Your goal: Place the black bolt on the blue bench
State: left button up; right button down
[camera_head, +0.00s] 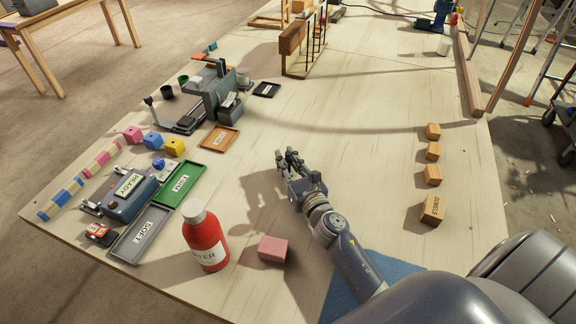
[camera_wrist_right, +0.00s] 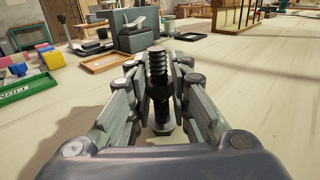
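The black bolt (camera_wrist_right: 158,78) stands upright between the fingers of my right gripper (camera_wrist_right: 160,82) in the right wrist view, its threaded shank up and its hex head low. The fingers close on it from both sides. In the head view my right gripper (camera_head: 290,160) is over the middle of the table, with its shadow to the left; the bolt cannot be made out there. I cannot clearly identify the blue bench; a blue-grey block labelled READY (camera_head: 128,203) stands at the left. My left gripper is not in view.
A green tray (camera_head: 186,171), a grey tray (camera_head: 128,252) and an orange-brown tray (camera_head: 207,137) lie at the left. A red bottle (camera_head: 207,240) and a pink block (camera_head: 273,249) stand near the front. Several wooden blocks line the right. The table's middle is clear.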

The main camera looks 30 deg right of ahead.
aim_at(289, 155)
jog(key=shift+r, duration=0.15)
